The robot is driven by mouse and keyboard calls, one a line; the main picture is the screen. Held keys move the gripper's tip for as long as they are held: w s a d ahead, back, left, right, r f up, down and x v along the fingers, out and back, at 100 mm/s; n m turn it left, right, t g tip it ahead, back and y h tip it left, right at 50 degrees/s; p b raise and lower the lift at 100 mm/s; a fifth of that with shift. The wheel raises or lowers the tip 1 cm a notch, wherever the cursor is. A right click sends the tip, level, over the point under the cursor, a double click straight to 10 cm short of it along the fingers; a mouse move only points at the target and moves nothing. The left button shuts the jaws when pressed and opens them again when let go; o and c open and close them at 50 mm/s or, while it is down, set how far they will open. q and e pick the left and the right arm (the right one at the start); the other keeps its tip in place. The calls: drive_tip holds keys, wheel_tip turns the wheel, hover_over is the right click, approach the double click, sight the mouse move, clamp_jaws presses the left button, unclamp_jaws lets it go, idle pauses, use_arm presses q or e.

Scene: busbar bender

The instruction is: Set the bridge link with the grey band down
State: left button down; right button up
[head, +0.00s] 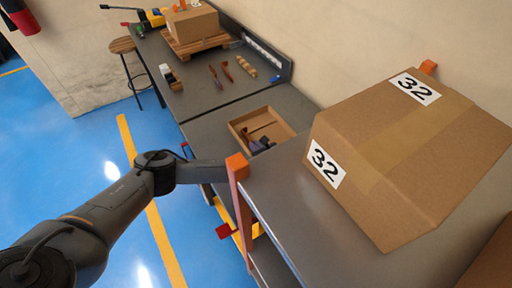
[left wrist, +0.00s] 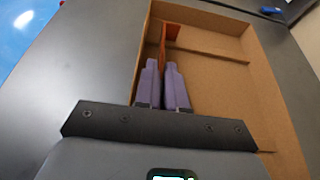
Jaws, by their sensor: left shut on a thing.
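My left gripper (head: 260,145) is low over the open cardboard tray (head: 284,127) on the grey bench. In the left wrist view, its two fingers (left wrist: 163,68) are closed on a thin copper-brown piece, the bridge link (left wrist: 171,32). The link stands out beyond the fingertips, inside the tray (left wrist: 278,110), close to its left wall. A grey band on it cannot be made out, and the fingers hide its near part. I cannot tell whether the link touches the tray floor. My right gripper is not in view.
A cardboard divider (left wrist: 212,43) crosses the tray near the link. A large box marked 32 (head: 400,150) stands on a nearer shelf at right. Brown and tan small parts (head: 227,71) lie farther along the bench, before a pallet (head: 196,44) with a box. Bare bench surrounds the tray.

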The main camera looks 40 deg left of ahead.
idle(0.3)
use_arm(q)
drive_tip(key=c, duration=1.5)
unclamp_jaws()
drive_tip(key=shift+f, duration=0.1)
drive_tip(key=shift+d+r, duration=0.15)
drive_tip(key=shift+r, duration=0.1)
drive_tip(key=shift+s+d+r, duration=0.1)
drive_tip(key=shift+d+r, duration=0.05)
drive_tip(key=shift+d, duration=0.2)
drive_tip(key=p+v, duration=0.1)
drive_tip(key=v, duration=0.5)
drive_tip(key=shift+s+d, duration=0.1)
drive_tip(key=shift+d, duration=0.1)
